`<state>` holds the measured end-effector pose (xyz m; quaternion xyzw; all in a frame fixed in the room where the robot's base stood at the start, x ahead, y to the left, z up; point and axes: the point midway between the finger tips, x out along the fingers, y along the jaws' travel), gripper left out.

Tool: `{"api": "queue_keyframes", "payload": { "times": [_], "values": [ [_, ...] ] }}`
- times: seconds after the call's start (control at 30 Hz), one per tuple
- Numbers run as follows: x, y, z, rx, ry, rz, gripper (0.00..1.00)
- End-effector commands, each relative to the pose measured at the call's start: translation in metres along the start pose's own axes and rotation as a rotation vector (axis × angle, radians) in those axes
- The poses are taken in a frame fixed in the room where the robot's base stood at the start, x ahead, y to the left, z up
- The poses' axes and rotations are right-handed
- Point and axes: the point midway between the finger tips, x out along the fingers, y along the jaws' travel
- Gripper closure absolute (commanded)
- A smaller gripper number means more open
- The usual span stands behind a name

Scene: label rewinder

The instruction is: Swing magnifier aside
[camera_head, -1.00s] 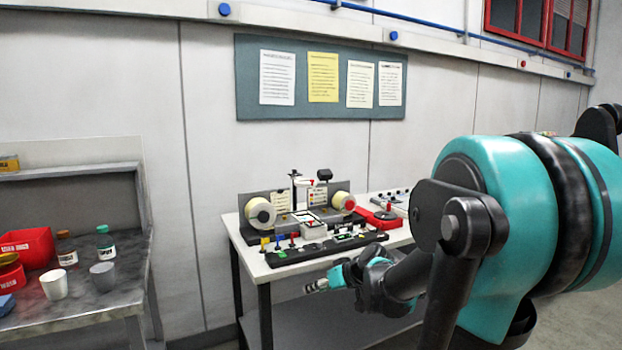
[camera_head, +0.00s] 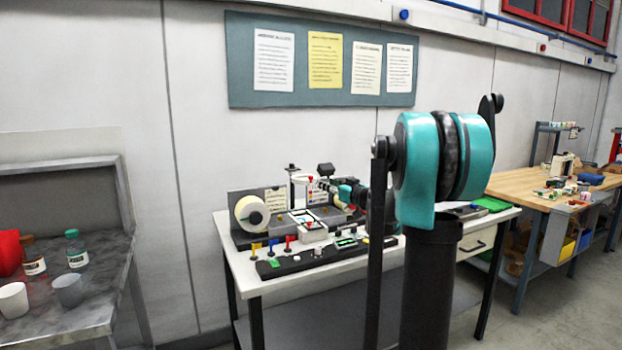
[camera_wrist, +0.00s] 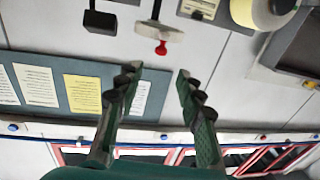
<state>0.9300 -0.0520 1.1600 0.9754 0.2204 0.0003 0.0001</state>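The magnifier (camera_head: 302,178) appears as a pale, flat head with a red knob (camera_head: 310,180), beside a dark post above the label rewinder. In the upside-down wrist view, the pale head (camera_wrist: 160,31) and its red knob (camera_wrist: 161,48) show just beyond my fingertips, near the line between them. My gripper (camera_wrist: 157,78) is open and empty, with one finger on each side of the picture's middle. In the head view, my gripper (camera_head: 322,184) is right of the knob at about its height. Whether a finger touches it cannot be told.
A black box-shaped head (camera_head: 325,170) stands close behind my gripper; it also shows in the wrist view (camera_wrist: 100,22). A cream label roll (camera_head: 250,213) sits at the rewinder's left. A black strip (camera_head: 320,258) with small coloured parts lies along the bench front. A board (camera_head: 240,80) hangs on the wall.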

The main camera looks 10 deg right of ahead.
Motion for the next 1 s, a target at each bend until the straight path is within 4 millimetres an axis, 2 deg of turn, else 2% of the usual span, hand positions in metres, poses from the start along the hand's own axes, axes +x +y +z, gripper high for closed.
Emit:
{"api": "queue_keyframes", "payload": {
  "times": [0.2,0.5,0.7,1.0],
  "values": [
    [0.046,-0.001,0.000,0.000,0.000,-0.003,0.62],
    [0.098,-0.001,0.000,0.000,-0.001,-0.002,0.62],
    [0.116,-0.001,0.000,0.000,-0.001,-0.001,0.62],
    [0.119,-0.001,0.000,0.000,-0.001,-0.001,0.62]
  ]
}}
